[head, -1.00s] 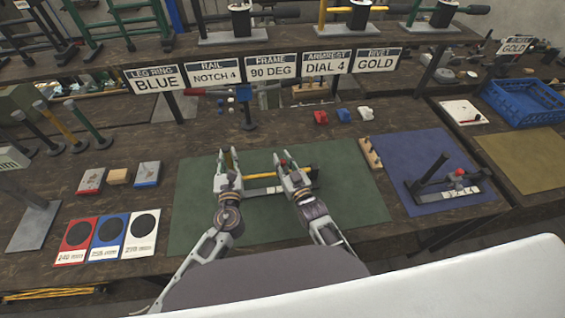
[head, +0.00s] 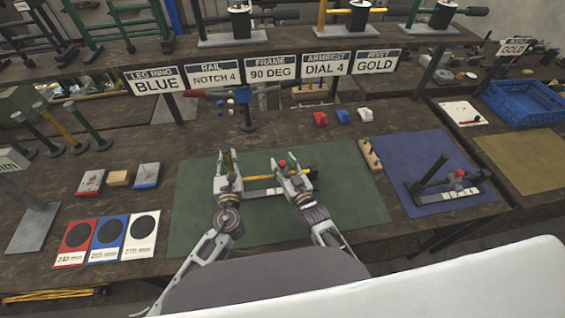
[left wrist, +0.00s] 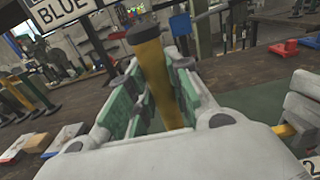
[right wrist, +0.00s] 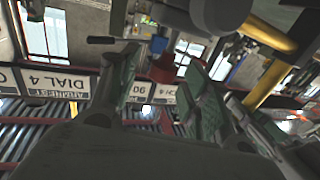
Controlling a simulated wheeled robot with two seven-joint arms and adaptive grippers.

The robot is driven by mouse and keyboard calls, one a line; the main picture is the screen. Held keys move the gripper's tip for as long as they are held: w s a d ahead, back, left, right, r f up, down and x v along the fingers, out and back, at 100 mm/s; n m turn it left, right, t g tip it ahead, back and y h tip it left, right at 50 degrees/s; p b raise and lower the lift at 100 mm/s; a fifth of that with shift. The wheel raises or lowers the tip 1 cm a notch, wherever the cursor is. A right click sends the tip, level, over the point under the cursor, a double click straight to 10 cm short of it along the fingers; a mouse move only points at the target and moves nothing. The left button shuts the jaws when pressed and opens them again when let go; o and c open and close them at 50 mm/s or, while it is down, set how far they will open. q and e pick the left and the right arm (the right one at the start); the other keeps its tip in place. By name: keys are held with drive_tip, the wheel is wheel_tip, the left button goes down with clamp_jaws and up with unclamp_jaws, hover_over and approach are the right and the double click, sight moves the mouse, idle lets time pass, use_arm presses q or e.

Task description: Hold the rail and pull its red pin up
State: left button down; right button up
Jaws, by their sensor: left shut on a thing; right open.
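The rail lies on the green mat, with a yellow tube (head: 262,177) and a white numbered strip (head: 262,192). My left gripper (head: 227,162) is shut on a black-capped yellow tube of the rail (left wrist: 160,80), which stands between its green pads in the left wrist view. The red pin (head: 282,163) shows its round head between the fingers of my right gripper (head: 290,172). That gripper is open. In the right wrist view the red pin (right wrist: 161,68) appears between the spread fingers; I cannot tell whether they touch it. The fingers hide part of the rail.
A similar black assembly (head: 445,185) with a red knob stands on the blue mat at right. A wooden peg block (head: 370,154) sits at the green mat's right edge. Red and white blocks lie behind. The front of the green mat (head: 275,230) is clear.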

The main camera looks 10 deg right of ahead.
drive_tip(key=v, duration=1)
drive_tip(key=shift+s, duration=0.35)
drive_tip(key=shift+d, duration=0.1)
